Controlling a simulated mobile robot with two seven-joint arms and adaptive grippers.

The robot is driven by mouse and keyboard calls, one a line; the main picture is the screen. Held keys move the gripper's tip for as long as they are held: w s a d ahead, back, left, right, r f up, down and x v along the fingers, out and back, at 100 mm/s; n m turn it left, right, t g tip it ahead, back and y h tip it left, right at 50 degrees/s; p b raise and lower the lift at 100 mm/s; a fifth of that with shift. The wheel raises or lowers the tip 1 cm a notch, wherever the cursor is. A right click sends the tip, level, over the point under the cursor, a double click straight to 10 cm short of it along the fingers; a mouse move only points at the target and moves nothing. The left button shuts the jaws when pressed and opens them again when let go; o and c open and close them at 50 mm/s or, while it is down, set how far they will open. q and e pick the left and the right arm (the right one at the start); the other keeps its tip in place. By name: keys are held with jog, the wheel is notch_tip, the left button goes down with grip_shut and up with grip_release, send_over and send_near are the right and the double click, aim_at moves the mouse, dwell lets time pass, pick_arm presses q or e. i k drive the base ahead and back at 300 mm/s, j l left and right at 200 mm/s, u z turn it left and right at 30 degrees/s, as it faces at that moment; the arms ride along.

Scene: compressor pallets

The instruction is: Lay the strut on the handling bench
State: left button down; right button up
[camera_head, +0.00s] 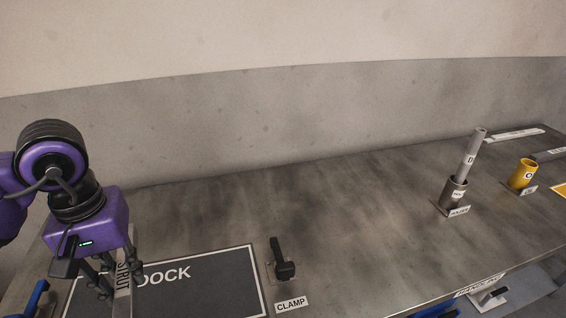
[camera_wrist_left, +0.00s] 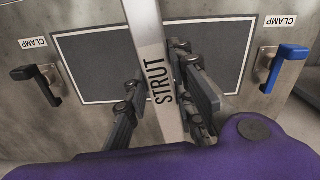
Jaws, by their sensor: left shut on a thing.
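My left gripper (camera_head: 112,280) is shut on the strut (camera_head: 123,289), a pale grey bar lettered STRUT. Both are over the dark DOCK panel (camera_head: 205,286) at the lower left of the head view. In the left wrist view the strut (camera_wrist_left: 148,45) runs between the fingers of my left gripper (camera_wrist_left: 163,105), across the dark panel. I cannot tell whether its far end touches the surface. A HANDLING label (camera_head: 480,284) is on the front edge of the grey worktop (camera_head: 350,215). My right gripper is not in view.
A black-handled clamp (camera_head: 283,264) and a blue-handled clamp (camera_head: 38,296) flank the dark panel. A metal holder (camera_head: 453,193) with an upright grey tube (camera_head: 471,155) and a yellow cup (camera_head: 522,174) stand at right. The worktop's middle is clear; a wall is behind.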

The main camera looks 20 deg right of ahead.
aim_at(458, 252)
jog(key=z, duration=1)
jog(key=i+l+z, duration=0.1)
jog(key=l, duration=0.3)
jog(key=i+l+z, duration=0.1)
jog(key=l, duration=0.3)
jog(key=i+l, duration=0.15)
jog(key=l, duration=0.15)
jog(key=i+l, duration=0.15)
jog(key=l, duration=0.2)
jog(key=i+l, duration=0.15)
jog(key=l, duration=0.15)
